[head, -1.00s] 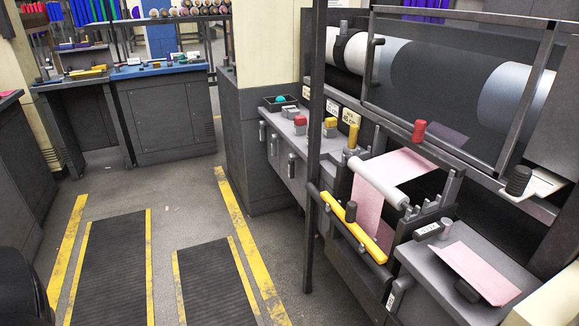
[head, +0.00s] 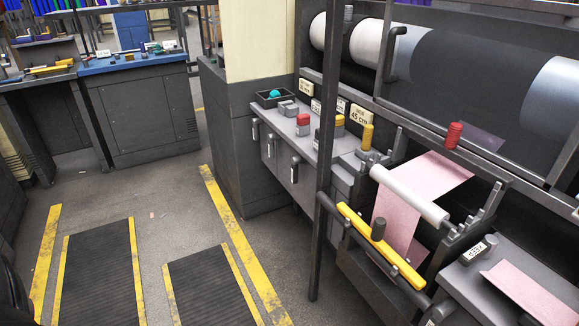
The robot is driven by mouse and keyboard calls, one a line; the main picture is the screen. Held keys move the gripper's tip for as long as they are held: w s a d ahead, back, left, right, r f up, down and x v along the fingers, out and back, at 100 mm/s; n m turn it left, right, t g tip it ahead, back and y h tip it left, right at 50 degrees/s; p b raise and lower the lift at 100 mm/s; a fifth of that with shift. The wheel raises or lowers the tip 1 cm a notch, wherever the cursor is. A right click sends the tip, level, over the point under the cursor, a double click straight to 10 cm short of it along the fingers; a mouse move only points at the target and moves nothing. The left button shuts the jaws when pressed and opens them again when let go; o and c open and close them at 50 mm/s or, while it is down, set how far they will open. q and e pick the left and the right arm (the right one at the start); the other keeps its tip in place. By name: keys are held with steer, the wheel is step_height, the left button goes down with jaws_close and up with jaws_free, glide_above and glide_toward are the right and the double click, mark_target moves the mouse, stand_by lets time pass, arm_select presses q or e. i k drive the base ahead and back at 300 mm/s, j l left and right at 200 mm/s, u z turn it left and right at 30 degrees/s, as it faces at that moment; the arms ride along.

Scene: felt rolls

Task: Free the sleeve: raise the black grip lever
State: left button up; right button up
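The large roll (head: 455,65) sits in the machine at the upper right, dark in the middle with pale grey sections. A dark upright handle (head: 391,52) stands in front of its left part. A red grip (head: 454,135) stands on the frame below the roll. A dark knob (head: 378,228) stands on the yellow bar (head: 390,248) in front of the pink felt (head: 411,200). I cannot tell which dark part is the black grip lever. The ribbed black grip seen earlier at the right is out of view now. Neither of my grippers shows.
A dark post (head: 323,160) rises in front of the machine. A grey counter (head: 300,150) holds red and yellow blocks and size labels. A blue-topped bench (head: 135,62) stands at the back left. The floor has dark mats (head: 103,275) and yellow lines; it looks clear.

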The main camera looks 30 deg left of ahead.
mark_target(296, 160)
steer(key=i+j, duration=0.2)
steer(key=j, duration=0.4)
steer(key=i+j+z, duration=0.15)
steer(key=j, duration=0.45)
steer(key=i+j, duration=0.25)
steer(key=j, duration=0.4)
steer(key=i+j+z, duration=0.1)
steer(key=j, duration=0.5)
steer(key=i+j+z, duration=0.1)
steer(key=j, duration=0.55)
steer(key=i+j, duration=0.25)
steer(key=j, duration=0.4)
steer(key=i+j+z, duration=0.15)
steer(key=j, duration=1.2)
steer(key=i+l+z, duration=0.05)
steer(key=i, duration=0.05)
